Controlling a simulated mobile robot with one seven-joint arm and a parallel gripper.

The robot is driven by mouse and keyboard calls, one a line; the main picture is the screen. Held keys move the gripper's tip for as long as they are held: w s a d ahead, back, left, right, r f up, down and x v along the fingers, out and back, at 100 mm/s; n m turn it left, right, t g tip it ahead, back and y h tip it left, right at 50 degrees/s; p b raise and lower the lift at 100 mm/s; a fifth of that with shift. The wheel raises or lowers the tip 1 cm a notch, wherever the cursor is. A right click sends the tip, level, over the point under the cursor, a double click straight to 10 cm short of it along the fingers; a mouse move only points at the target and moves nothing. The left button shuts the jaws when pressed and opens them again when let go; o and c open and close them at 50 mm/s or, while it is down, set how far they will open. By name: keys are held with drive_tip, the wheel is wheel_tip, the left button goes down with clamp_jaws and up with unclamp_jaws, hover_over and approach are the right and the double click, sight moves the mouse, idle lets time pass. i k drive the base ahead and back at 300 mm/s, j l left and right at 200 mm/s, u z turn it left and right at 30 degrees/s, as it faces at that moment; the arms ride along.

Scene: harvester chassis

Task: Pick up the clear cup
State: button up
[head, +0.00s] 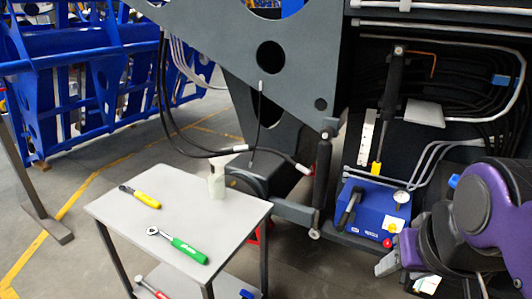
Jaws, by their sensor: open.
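A whitish, translucent upright container (216,180) stands at the far right corner of the grey table (150,187).
A yellow-handled ratchet (140,197) and a green-handled ratchet (178,245) lie on the table. A red-handled tool (150,288) is on the lower shelf. A blue pump unit (372,210) sits in the chassis near my gripper. Black hoses (185,140) hang behind the table.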

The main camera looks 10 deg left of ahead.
sight(217, 187)
drive_tip(key=u, duration=1)
drive_tip(key=i+l, duration=0.2)
